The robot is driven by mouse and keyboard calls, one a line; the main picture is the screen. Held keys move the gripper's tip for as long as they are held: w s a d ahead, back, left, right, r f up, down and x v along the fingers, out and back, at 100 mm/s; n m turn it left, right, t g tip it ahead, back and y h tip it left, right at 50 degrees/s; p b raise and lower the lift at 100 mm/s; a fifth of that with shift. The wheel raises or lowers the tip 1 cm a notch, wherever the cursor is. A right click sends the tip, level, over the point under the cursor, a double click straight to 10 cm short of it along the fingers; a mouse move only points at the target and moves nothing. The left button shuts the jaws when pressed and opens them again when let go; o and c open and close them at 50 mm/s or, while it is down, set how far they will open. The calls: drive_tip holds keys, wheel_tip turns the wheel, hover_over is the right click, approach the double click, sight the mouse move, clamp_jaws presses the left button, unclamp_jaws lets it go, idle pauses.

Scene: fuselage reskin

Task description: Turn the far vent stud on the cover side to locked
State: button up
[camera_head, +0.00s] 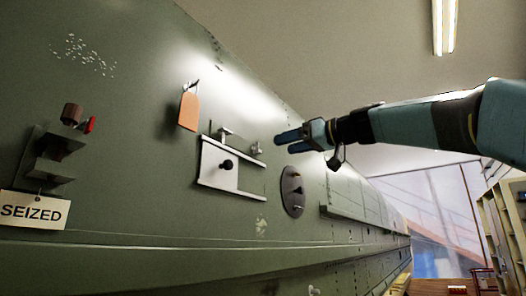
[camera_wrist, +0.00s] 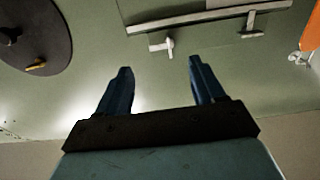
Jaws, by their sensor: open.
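Two small pale studs stand above the white cover plate (camera_head: 215,162) on the green fuselage side. The farther stud (camera_head: 257,149) is by the cover's far upper corner; in the wrist view this stud (camera_wrist: 163,46) has a short crossbar and stem. The nearer stud (camera_head: 225,132) shows in the wrist view as a T-shaped stud (camera_wrist: 252,24) reaching over a pale rail. My gripper (camera_head: 284,142) is open and empty, close to the farther stud. In the wrist view the stud appears between and beyond the fingertips (camera_wrist: 160,66), apparently apart from them. Lock markings cannot be read.
A dark oval disc (camera_head: 292,191) is right of the cover. An orange tag (camera_head: 188,111) hangs to its upper left. A bracket (camera_head: 48,160) with a SEIZED tag (camera_head: 34,210) is at far left. A ledge (camera_head: 180,254) runs below. Bare skin lies above the studs.

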sight(259, 150)
drive_tip(key=x, duration=0.8)
drive_tip(key=shift+w+a, duration=0.2)
drive_tip(key=c, duration=1.1)
drive_tip(key=shift+o, duration=0.2)
drive_tip(key=shift+f+m, duration=0.1)
drive_tip(key=shift+m, duration=0.7)
drive_tip(key=o, duration=0.9)
drive_tip(key=shift+d, duration=0.1)
drive_tip(key=shift+c, duration=0.2)
drive_tip(key=shift+o, duration=1)
